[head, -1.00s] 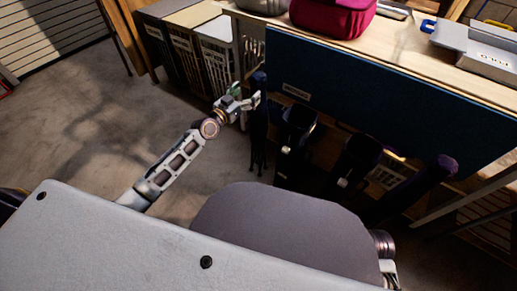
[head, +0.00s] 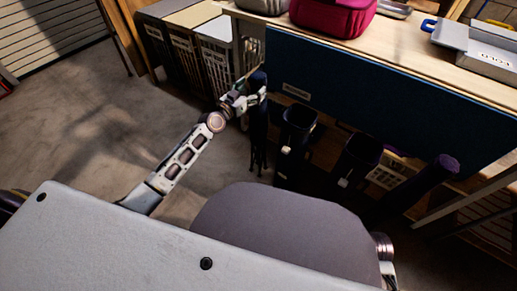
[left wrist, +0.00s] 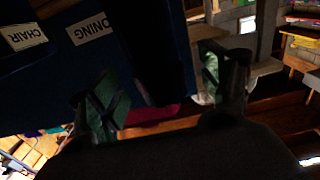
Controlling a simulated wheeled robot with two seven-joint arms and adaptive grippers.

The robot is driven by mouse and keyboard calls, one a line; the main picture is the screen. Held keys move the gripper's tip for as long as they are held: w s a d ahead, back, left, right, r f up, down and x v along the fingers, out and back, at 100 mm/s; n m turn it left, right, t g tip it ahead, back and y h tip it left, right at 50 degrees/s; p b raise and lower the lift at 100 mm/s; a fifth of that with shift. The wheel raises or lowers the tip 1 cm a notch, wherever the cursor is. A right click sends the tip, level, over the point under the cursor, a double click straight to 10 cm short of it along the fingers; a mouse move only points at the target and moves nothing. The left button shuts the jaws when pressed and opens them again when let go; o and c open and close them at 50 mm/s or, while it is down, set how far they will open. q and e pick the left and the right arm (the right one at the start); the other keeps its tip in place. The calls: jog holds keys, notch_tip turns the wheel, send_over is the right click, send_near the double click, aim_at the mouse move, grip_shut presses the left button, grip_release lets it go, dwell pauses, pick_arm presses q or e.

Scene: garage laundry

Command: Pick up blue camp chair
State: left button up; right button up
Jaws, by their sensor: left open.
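A slim, dark blue folded bundle (head: 259,135) that looks like the camp chair stands upright on thin legs at the left end of the blue panel. My left gripper (head: 257,92) is open at its upper part, with the fingers close beside it. In the left wrist view the open gripper (left wrist: 160,90) has a finger on either side of a dark upright shape, too dark to tell whether they touch it. A label reading CHAIR (left wrist: 24,37) shows upside down there. My right gripper is out of view.
A long blue panel (head: 390,95) with a label hangs under the worktop (head: 410,50), close behind the bundle. Dark bins (head: 298,130) and a dark purple roll (head: 435,175) stand to the right. Laundry hampers (head: 215,55) are behind left. Floor at left is clear.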

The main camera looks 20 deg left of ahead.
pick_arm(q)
jog(key=shift+x, duration=1.15)
jog(key=shift+w+d+b, duration=0.3)
jog(key=shift+w+b, duration=0.05)
jog(key=shift+w, duration=0.15)
jog(key=shift+w+d, duration=0.2)
jog(key=shift+w, duration=0.2)
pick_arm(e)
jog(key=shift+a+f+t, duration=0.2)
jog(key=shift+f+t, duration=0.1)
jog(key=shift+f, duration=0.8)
pick_arm(q)
grip_shut()
jog(key=shift+r, duration=0.25)
